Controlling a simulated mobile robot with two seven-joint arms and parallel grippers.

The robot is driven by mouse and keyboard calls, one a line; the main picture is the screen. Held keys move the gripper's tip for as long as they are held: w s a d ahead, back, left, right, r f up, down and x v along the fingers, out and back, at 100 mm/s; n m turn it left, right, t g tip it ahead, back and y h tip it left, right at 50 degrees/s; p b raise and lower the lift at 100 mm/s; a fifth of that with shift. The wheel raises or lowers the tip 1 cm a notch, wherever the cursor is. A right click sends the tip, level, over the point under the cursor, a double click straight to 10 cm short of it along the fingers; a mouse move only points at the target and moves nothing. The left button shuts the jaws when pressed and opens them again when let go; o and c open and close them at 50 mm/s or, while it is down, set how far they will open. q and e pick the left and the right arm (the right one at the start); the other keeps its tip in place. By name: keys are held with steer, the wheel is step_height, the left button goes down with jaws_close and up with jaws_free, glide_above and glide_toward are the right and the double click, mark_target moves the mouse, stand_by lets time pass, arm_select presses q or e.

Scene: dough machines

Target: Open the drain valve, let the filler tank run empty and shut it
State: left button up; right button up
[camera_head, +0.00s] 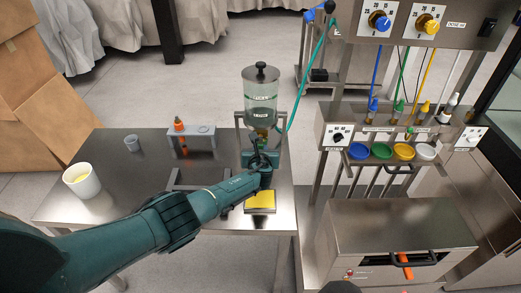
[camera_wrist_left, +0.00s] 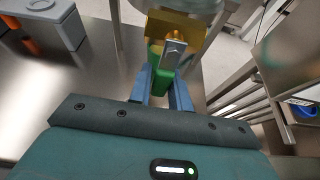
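The filler tank (camera_head: 261,95) is a clear upright cylinder with a black knob on its lid, held in a metal stand at the table's right end. A dark level shows in its lower part. Below it is the drain valve, with a brass body (camera_wrist_left: 182,28), a metal lever (camera_wrist_left: 174,48) and a green grip (camera_wrist_left: 157,75) in the left wrist view. My left gripper (camera_head: 260,158) is under the tank. Its two blue fingers (camera_wrist_left: 161,85) close on both sides of the green grip. My arm hides part of the valve in the head view. My right gripper is not seen.
A yellow-topped block (camera_head: 260,201) sits below the tank on the steel table (camera_head: 120,205). A dosing machine (camera_head: 395,130) stands right.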

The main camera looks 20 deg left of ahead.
arm_select(q)
steer(key=o, duration=0.4)
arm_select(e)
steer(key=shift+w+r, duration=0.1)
